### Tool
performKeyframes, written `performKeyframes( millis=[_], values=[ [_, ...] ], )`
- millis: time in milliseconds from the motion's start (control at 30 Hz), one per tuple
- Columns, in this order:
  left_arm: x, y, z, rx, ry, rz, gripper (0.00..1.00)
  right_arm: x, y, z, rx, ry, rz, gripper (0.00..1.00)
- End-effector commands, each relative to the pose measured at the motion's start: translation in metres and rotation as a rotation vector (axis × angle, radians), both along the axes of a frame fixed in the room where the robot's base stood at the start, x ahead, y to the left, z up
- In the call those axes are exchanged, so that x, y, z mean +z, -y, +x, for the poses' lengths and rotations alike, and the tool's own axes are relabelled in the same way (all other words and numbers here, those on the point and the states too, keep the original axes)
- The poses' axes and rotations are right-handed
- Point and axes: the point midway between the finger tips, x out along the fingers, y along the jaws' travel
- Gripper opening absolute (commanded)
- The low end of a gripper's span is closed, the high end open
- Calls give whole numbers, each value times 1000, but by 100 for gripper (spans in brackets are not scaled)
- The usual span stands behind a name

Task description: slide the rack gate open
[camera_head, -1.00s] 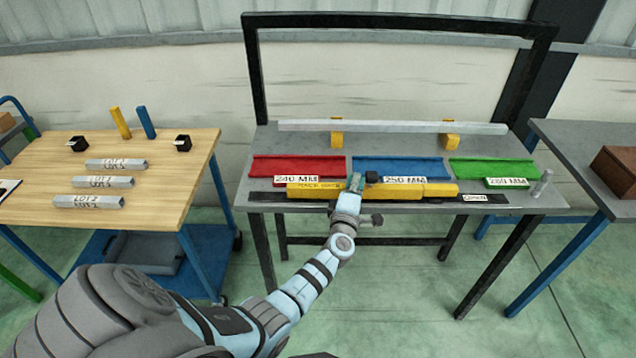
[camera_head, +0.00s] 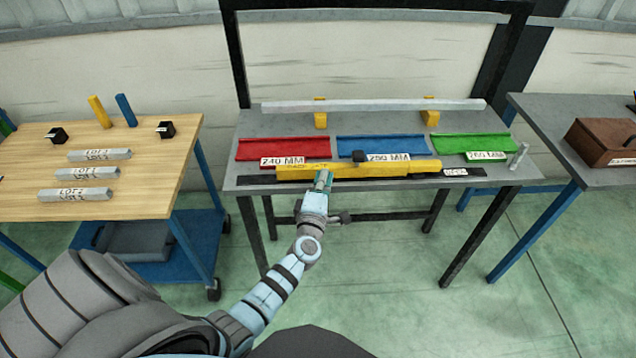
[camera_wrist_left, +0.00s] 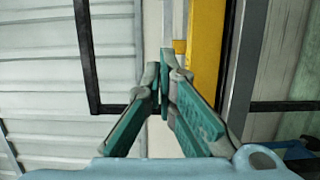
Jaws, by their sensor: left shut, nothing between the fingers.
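The rack gate (camera_head: 400,169) is a long yellow bar along the front edge of the grey table, with a black knob (camera_head: 358,156) standing up near its middle. An OPEN label (camera_head: 454,172) lies just past its right end. My left gripper (camera_head: 322,176) is shut and empty, at the front of the gate, left of the knob and apart from it. In the left wrist view its fingertips (camera_wrist_left: 165,62) meet beside a yellow bar (camera_wrist_left: 206,45); whether they touch it I cannot tell. My right gripper is not in view.
Behind the gate lie red (camera_head: 283,148), blue (camera_head: 381,147) and green (camera_head: 473,146) trays, with a long pale bar (camera_head: 375,105) on yellow supports behind them. A small grey post (camera_head: 518,156) stands at the right. A wooden table (camera_head: 130,150) with labelled bars is at left.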

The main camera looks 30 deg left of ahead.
Motion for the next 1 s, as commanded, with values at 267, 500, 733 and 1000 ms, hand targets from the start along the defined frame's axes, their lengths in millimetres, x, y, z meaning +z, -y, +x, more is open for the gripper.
performKeyframes(
  millis=[267,500,733,1000],
  values=[
    [0,14,-35,1,-1,0,0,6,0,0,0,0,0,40],
    [-1,15,-37,0,0,1,0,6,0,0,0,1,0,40],
    [-1,15,-37,0,0,0,0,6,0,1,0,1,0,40],
    [-45,48,-35,-178,-201,305,0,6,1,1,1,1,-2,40]
  ],
)
